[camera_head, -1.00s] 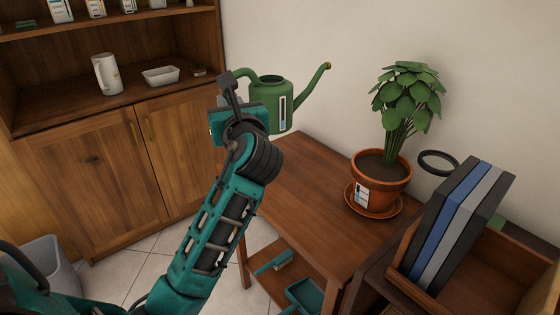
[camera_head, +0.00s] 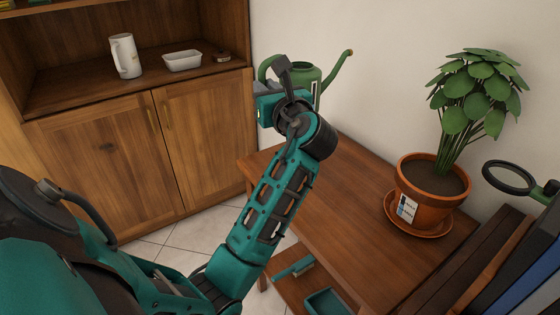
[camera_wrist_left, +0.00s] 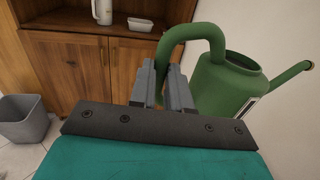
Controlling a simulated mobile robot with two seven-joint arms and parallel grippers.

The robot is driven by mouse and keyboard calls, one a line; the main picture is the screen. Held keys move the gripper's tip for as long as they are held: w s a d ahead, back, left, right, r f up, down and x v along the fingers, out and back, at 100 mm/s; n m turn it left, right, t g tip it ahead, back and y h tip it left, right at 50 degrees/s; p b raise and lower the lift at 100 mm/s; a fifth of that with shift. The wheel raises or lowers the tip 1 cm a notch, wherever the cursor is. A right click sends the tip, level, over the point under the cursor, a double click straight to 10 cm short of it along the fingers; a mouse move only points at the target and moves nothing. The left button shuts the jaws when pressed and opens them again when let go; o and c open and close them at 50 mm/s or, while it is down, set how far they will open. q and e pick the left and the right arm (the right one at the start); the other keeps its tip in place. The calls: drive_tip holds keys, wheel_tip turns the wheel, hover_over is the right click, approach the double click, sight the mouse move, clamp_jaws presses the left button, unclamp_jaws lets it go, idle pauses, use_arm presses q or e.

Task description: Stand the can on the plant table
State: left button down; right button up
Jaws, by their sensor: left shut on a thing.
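The green watering can (camera_head: 306,75) is behind my left wrist at the far end of the plant table (camera_head: 345,190), its spout pointing right. My left gripper (camera_head: 268,84) is shut on its looped handle. In the left wrist view the two fingers (camera_wrist_left: 166,82) close around the handle's lower part, and the can (camera_wrist_left: 225,90) hangs to their right, roughly upright. My arm hides the can's base in the head view, so I cannot tell whether it touches the table. My right gripper is not in view.
A potted plant (camera_head: 432,190) on a saucer stands at the table's right side, with bare wood to its left. Files (camera_head: 530,260) and a black ring (camera_head: 508,177) are at the lower right. A cabinet (camera_head: 120,165) stands at left; a grey bin (camera_wrist_left: 22,118) shows in the wrist view.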

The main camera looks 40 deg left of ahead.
use_arm(q)
wheel_tip(320, 180, down, 16)
drive_tip(key=b, duration=0.6)
drive_tip(key=shift+r, duration=0.2)
drive_tip(key=shift+f, duration=0.45)
drive_tip(key=c, duration=1.1)
unclamp_jaws()
